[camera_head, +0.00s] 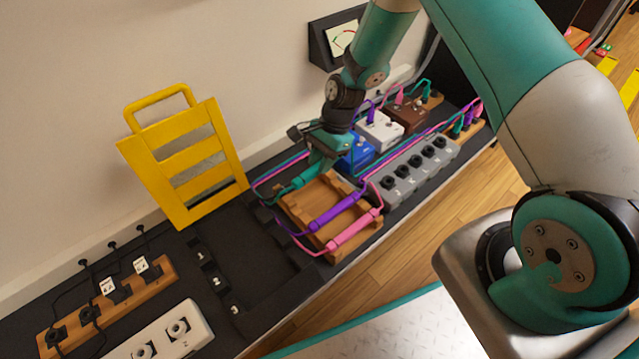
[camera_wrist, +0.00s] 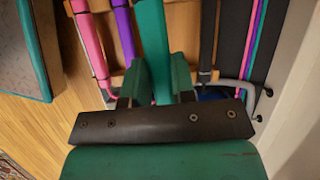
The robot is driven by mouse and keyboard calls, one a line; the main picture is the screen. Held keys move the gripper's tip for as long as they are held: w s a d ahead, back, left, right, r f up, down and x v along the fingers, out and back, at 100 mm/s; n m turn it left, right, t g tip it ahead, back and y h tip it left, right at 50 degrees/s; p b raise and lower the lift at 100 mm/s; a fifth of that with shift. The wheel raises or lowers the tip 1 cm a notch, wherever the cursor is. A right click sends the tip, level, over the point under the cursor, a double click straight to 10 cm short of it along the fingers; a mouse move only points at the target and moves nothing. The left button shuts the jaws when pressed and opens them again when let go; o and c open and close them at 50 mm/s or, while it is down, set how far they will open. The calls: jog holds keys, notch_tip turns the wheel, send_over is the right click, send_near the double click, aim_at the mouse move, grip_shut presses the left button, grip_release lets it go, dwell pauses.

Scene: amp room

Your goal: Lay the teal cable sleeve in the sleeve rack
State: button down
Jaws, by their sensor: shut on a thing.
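My gripper (camera_head: 319,163) is shut on the teal cable sleeve (camera_head: 304,179) at the far side of the wooden sleeve rack (camera_head: 311,194). In the wrist view the teal sleeve (camera_wrist: 152,40) runs between the two fingers (camera_wrist: 157,78), roughly parallel to the other sleeves. I cannot tell whether it touches the rack. A purple sleeve (camera_head: 336,212) and a pink sleeve (camera_head: 354,231) lie across the rack's nearer part. They also show in the wrist view, pink (camera_wrist: 90,40) at left and purple (camera_wrist: 122,30) beside the teal one.
Blue (camera_head: 357,153), white (camera_head: 379,131) and brown (camera_head: 405,115) boxes and a grey socket strip (camera_head: 420,170) stand right of the rack, with cables running past them. A yellow frame (camera_head: 185,160) leans on the wall at left. A wooden strip with plugs (camera_head: 110,300) lies front left.

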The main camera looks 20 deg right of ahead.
jog(key=shift+a+f+m+b, duration=0.15)
jog(key=shift+f+m, duration=0.05)
jog(key=shift+f, duration=0.35)
jog(key=shift+a+f+m+b, duration=0.15)
jog(key=shift+f+m, duration=0.05)
jog(key=shift+f, duration=0.3)
jog(key=shift+f+b, duration=2.85)
jog(key=shift+w+f+b, duration=0.1)
jog(key=shift+f+b, duration=0.35)
jog(key=shift+f, duration=1.25)
jog(key=c, duration=0.9)
grip_release()
jog(key=shift+o, duration=0.2)
jog(key=shift+r, duration=0.1)
jog(key=p+v, duration=0.3)
jog(key=v, duration=0.2)
jog(key=p+v, duration=0.3)
jog(key=v, duration=0.3)
jog(key=p+v, duration=0.3)
jog(key=v, duration=0.3)
jog(key=shift+s+d+r, duration=0.1)
jog(key=shift+s+d, duration=0.1)
jog(key=shift+s, duration=0.05)
